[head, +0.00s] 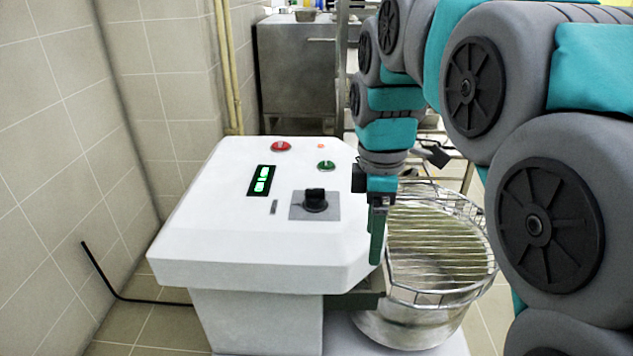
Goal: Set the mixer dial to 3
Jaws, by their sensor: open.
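The mixer (240,235) is a white floor machine with a flat, slightly sloped top panel. Its black dial (315,202) sits on a grey square plate on the right of the panel; I cannot read any numbers around it. A green lit display (262,181) is to the left of the dial. My gripper (377,240) hangs pointing down just past the right edge of the mixer top, to the right of the dial and apart from it. It is open, seen nearly edge-on, and nothing shows between its fingers.
A red button (281,146) and a green button (326,165) sit behind the dial. A steel bowl (400,328) with a wire guard (440,240) stands right of the mixer, close to my gripper. A tiled wall (60,130) is at left; a steel cabinet (297,75) stands behind.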

